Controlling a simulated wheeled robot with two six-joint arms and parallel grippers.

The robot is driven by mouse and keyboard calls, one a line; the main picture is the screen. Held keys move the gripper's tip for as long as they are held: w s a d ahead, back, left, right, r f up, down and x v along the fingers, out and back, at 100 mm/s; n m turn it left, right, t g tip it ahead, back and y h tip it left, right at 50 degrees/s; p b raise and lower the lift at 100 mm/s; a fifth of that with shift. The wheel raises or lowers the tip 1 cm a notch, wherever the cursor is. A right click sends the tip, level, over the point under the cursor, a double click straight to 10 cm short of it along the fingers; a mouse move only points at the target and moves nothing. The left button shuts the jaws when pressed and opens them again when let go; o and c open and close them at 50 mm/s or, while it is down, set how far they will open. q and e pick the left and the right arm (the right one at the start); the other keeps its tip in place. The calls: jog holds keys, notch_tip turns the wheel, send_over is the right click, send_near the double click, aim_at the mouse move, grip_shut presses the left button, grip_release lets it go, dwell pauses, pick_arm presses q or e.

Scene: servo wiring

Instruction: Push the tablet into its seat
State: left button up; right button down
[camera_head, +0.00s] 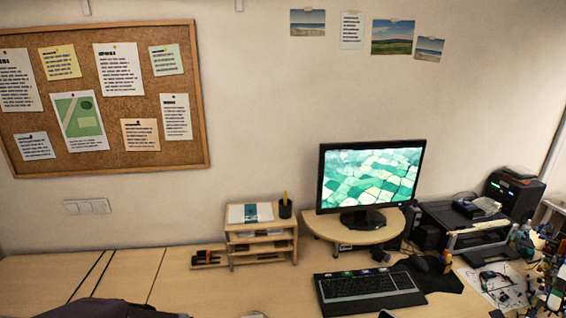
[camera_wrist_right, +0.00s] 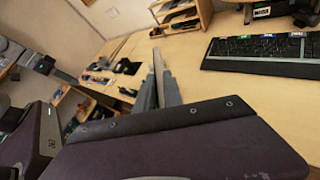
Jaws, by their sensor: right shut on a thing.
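In the right wrist view my right gripper (camera_wrist_right: 160,94) is shut on a thin, flat thing (camera_wrist_right: 158,65), seen almost edge-on between the two grey fingers. It may be the tablet, but its face is hidden and I cannot tell for sure. It stands out beyond the fingertips, with the wooden desk behind it. I cannot make out a seat for the tablet in either view. My right gripper does not show in the head view.
The desk holds a keyboard (camera_head: 368,290), a monitor (camera_head: 371,178) on a round-fronted riser (camera_head: 330,228), and a small wooden organizer (camera_head: 260,236). A printer-like box (camera_head: 468,222) and cluttered parts (camera_head: 545,275) crowd the right. The desk's left side (camera_head: 40,275) is mostly clear.

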jog(key=a+f, duration=0.4)
jog(key=a, duration=0.3)
jog(key=a+f+b, duration=0.1)
jog(key=a+f, duration=0.4)
jog(key=a, duration=0.3)
jog(key=shift+s+n+g+y, duration=0.25)
jog(key=shift+n+g+y, duration=0.05)
jog(key=shift+n, duration=0.1)
jog(key=shift+a, duration=0.2)
